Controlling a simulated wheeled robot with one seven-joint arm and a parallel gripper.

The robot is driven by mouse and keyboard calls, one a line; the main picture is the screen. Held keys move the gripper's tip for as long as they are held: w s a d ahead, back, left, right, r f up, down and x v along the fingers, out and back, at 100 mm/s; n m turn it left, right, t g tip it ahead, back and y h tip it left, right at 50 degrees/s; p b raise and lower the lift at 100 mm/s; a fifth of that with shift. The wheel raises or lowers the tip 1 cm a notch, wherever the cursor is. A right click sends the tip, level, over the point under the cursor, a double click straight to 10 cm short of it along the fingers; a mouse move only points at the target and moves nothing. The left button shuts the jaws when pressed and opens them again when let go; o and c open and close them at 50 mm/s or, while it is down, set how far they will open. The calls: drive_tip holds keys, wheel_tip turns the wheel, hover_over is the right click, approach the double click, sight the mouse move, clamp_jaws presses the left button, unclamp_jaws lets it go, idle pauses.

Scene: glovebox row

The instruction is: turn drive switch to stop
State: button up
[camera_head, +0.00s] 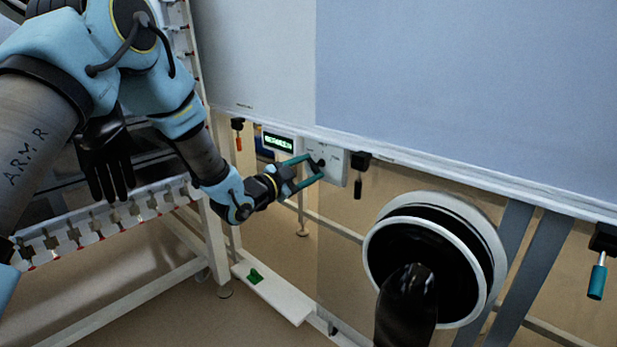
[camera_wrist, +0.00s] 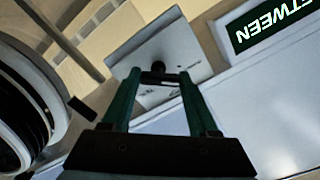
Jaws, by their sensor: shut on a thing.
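The drive switch is a dark knob (camera_wrist: 158,67) on a pale plate (camera_wrist: 187,52) in the wrist view. The plate also shows in the head view (camera_head: 337,165), below the edge of the large pale panel. My gripper (camera_head: 318,168) reaches the knob from the left, with its green fingers on either side of it. In the wrist view the fingers (camera_wrist: 158,78) are shut on the knob. The knob's pointer and the plate's markings are too small or hidden to read.
A round glove port (camera_head: 436,260) with a black glove juts out at right. A white rack (camera_head: 100,225) stands at left. A green item lies on a low white ledge.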

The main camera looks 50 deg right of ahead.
drive_tip(key=m+b, duration=0.3)
drive_tip(key=b, duration=0.1)
drive_tip(key=shift+f, duration=0.2)
drive_tip(key=shift+r+m+b, duration=0.15)
drive_tip(key=shift+m+b, duration=0.35)
drive_tip(key=shift+b, duration=0.15)
drive_tip(key=o, duration=1.4)
drive_tip(key=shift+r, duration=0.1)
drive_tip(key=a, duration=1)
drive_tip(key=shift+w+a+b, duration=0.25)
drive_tip(key=shift+a+b, duration=0.05)
drive_tip(key=shift+a, duration=0.1)
